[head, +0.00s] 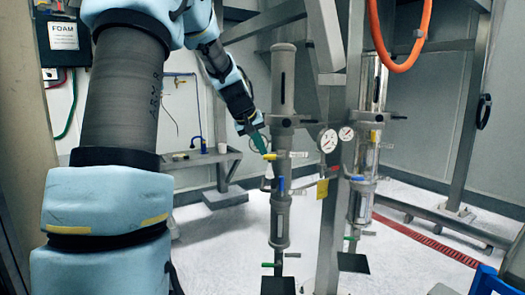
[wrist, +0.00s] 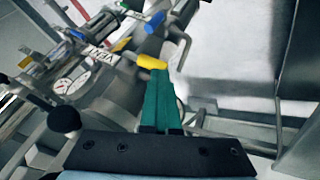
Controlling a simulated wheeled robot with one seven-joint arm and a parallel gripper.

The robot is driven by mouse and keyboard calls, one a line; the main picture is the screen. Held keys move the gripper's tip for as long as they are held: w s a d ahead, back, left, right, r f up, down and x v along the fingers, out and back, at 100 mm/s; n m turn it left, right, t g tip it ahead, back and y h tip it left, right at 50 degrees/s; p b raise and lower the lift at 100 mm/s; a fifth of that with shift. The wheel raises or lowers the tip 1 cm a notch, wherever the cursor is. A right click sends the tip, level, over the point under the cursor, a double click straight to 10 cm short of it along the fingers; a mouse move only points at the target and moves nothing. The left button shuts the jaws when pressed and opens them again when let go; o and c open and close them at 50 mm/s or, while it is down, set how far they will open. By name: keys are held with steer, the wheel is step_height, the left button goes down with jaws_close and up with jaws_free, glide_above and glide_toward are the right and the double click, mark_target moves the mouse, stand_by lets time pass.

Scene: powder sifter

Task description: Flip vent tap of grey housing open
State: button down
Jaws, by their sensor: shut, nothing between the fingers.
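The grey housing (head: 283,90) is an upright grey cylinder on a stand in the middle of the head view. A blue tap handle (head: 281,184) is lower on the housing. My gripper (head: 262,148) has green fingers, shut and empty. In the wrist view the fingertips (wrist: 157,73) are right at the yellow handle; I cannot tell whether they touch.
A second, similar clear-walled column (head: 364,190) stands to the right. Round gauges (head: 327,141) and a grey post (head: 335,230) are between them. A yellow tag (head: 322,189) hangs there. An orange hose (head: 404,66) loops at upper right.

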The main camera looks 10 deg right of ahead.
steer(key=shift+s+a+f, duration=0.1)
steer(key=shift+a+f, duration=0.25)
steer(key=shift+f, duration=0.3)
step_height(320, 180, up, 6)
steer(key=f+p, duration=0.1)
steer(key=p, duration=0.3)
steer(key=s+a+r+b, duration=0.3)
steer(key=a+b, duration=0.1)
steer(key=a, duration=0.4)
steer(key=shift+s+a+r, duration=0.2)
steer(key=shift+s+r, duration=0.2)
steer(key=s+a+f+g+y, duration=0.1)
steer(key=s+a+f+y, duration=0.1)
steer(key=s+f, duration=0.9)
steer(key=s+a+f+g+y, duration=0.2)
steer(key=s+a+f, duration=0.3)
steer(key=s+f, duration=0.6)
steer(key=s, duration=0.3)
steer(key=shift+f+m+y, duration=0.3)
steer(key=shift+f, duration=0.1)
